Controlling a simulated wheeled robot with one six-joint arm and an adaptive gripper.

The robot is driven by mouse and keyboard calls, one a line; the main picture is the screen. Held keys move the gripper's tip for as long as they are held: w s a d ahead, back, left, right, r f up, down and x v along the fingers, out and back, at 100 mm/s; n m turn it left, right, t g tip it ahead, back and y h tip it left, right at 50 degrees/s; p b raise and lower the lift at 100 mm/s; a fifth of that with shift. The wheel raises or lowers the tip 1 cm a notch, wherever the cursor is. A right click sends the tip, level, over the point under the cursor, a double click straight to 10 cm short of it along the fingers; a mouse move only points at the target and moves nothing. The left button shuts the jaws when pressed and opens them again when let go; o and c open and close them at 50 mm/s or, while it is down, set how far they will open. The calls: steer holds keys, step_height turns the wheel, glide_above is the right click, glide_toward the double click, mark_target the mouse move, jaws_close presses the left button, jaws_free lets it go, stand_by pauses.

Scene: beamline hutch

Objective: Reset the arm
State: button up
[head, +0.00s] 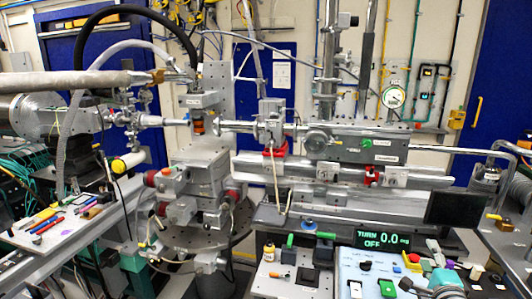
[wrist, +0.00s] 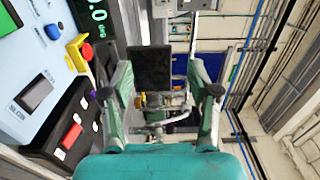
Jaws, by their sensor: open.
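My gripper (wrist: 160,88) is open in the wrist view, with nothing between its two fingers. Its teal body fills the bottom middle of that view. A black flat screen (wrist: 153,70) shows beyond the gap between the fingers, apart from them. The arm is mostly out of view.
The control panel (head: 350,268) has several buttons and a lit display (head: 382,240) reading "TURN 0.0 OFF". A dark screen (head: 458,208) stands behind it. Beamline equipment (head: 350,150) fills the middle. A tray with pens (head: 62,225) lies at the left.

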steer(key=s+a+f+n+g+y, duration=0.1)
steer(key=s+a+f+n, duration=0.4)
steer(key=s+a+f, duration=0.5)
steer(key=s+a+f+n+y, duration=0.1)
steer(key=s+a+f+n, duration=0.3)
steer(key=s+a+f, duration=0.7)
steer(key=s+a+r+n+y, duration=0.1)
steer(key=s+n, duration=0.3)
steer(key=s, duration=0.5)
steer(key=s+a+r+n+g+y, duration=0.1)
steer(key=s+a+r+n, duration=0.2)
steer(key=s, duration=0.7)
steer(key=s+a+r+n+y, duration=0.1)
steer(key=s+n, duration=0.4)
steer(key=s, duration=0.5)
steer(key=shift+s+a+r+g, duration=0.3)
steer(key=shift+a+r, duration=0.2)
steer(key=shift+r, duration=0.3)
